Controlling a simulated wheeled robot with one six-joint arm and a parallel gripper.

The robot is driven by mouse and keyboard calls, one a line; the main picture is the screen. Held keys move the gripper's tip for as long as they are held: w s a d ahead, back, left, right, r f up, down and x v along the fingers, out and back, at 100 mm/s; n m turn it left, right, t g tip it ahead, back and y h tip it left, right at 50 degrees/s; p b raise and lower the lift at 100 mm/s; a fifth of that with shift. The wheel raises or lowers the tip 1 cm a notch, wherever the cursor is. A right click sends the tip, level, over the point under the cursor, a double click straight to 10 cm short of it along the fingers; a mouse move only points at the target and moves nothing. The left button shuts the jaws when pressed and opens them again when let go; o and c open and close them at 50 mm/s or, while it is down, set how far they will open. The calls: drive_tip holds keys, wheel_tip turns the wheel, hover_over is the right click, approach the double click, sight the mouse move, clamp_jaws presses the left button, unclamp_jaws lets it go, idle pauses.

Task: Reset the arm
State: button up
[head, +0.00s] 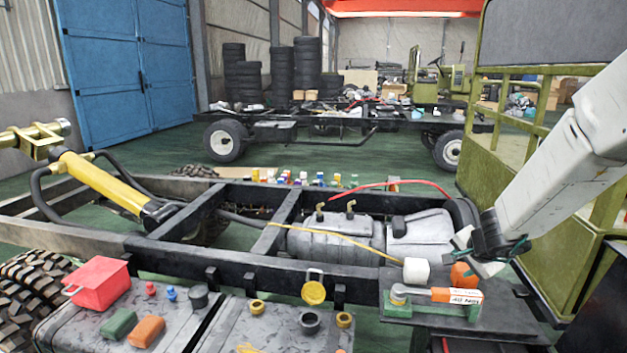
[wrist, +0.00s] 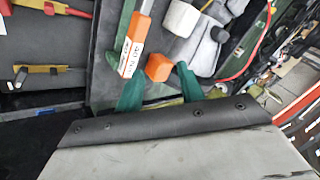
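My white arm (head: 565,165) reaches down from the right in the head view. My gripper (head: 484,258) is low over the near right part of the truck frame, beside an orange block (head: 463,275). In the wrist view my gripper (wrist: 156,76) shows two green fingers spread apart. The orange block (wrist: 158,67) appears between and beyond them, with gaps on both sides, so nothing looks held. The fingertips are partly hidden in the head view.
The black truck frame (head: 240,262) and grey tank (head: 335,240) lie left. A green railed structure (head: 540,190) stands right, near my arm.

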drive_tip(key=s+a+r+n+g+y, duration=0.2)
drive_tip(key=s+a+r+n+y, duration=0.3)
drive_tip(key=s+a+r+n, duration=0.75)
drive_tip(key=s+a+r+g+h, duration=0.1)
drive_tip(key=s+a+g+h, duration=0.1)
drive_tip(key=s, duration=2)
drive_tip(key=shift+r+n+g+h, duration=0.45)
drive_tip(key=shift+g+h, duration=0.45)
drive_tip(key=shift+g, duration=0.3)
